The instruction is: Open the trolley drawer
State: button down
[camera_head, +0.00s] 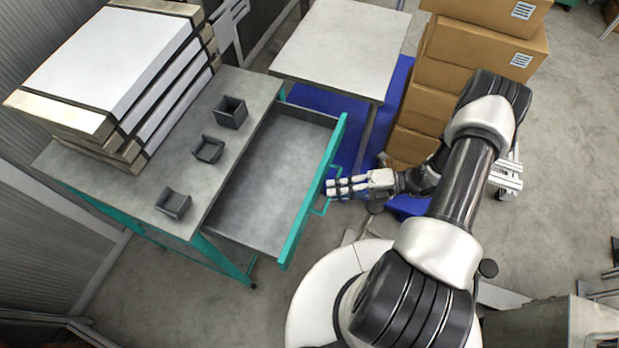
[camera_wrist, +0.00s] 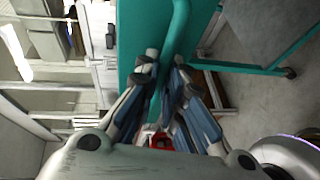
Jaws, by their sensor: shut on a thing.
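The trolley (camera_head: 122,192) has a grey top and teal frame. Its drawer (camera_head: 262,172) stands pulled well out to the right in the head view, with an empty grey inside and a teal front (camera_head: 304,215). The teal handle (camera_head: 326,203) is on the outer side of that front. My gripper (camera_head: 335,187) is at the handle, its fingers shut on it. In the wrist view the fingers (camera_wrist: 164,72) close around the teal handle bar (camera_wrist: 180,28) beside the drawer front (camera_wrist: 134,35). The exact contact is partly hidden by the fingers.
Three small dark holders (camera_head: 208,149) and a stack of large flat cases (camera_head: 110,65) are on the trolley top. A light-topped table (camera_head: 340,45) stands behind the drawer. Cardboard boxes (camera_head: 485,45) are stacked at the upper right. Bare floor lies right of them.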

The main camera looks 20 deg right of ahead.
jog(key=shift+s+d, duration=0.85)
jog(key=shift+d, duration=0.25)
jog(key=shift+s+d, duration=0.85)
jog(key=shift+d, duration=0.25)
jog(key=c, duration=1.7)
grip_release()
jog(key=v, duration=1.2)
jog(key=shift+w, duration=0.1)
